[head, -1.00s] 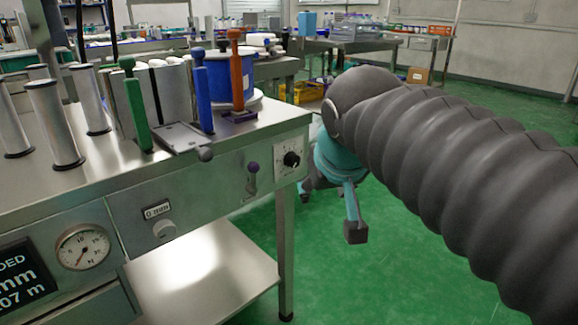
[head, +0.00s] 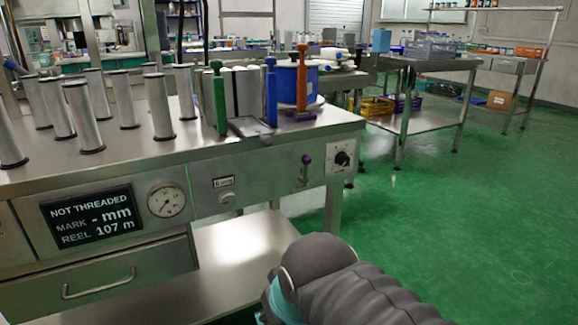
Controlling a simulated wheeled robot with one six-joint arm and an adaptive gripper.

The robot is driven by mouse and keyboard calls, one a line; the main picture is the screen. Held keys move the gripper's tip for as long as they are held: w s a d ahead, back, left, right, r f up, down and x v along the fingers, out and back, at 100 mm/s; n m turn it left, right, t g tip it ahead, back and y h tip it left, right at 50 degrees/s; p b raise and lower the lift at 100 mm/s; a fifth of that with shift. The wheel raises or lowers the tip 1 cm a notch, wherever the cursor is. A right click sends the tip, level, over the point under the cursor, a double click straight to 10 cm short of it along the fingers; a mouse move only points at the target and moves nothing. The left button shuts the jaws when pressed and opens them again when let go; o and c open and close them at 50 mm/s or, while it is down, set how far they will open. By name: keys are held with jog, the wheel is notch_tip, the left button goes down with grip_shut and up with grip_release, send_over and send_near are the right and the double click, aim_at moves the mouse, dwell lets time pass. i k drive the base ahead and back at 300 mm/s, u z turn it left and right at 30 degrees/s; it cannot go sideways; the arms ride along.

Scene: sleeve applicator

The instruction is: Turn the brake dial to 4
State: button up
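The brake dial (head: 342,159) is a small black knob on a pale square plate at the right end of the machine's front panel. The marks around it are too small to read. My arm shows at the bottom of the head view as a ribbed grey sleeve with a teal part at its lower left. My gripper is out of the frame below. Nothing of mine covers the dial.
A purple-knobbed lever (head: 306,168) and a small round knob (head: 228,198) sit left of the dial. The display (head: 93,214) reads "NOT THREADED". A lower shelf (head: 240,255) sticks out below. Green floor (head: 430,210) is clear on the right.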

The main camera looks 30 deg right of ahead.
aim_at(341, 159)
jog(key=u, duration=0.25)
jog(key=k, duration=0.8)
jog(key=z, duration=1.4)
jog(key=i, duration=0.5)
jog(key=u, duration=0.05)
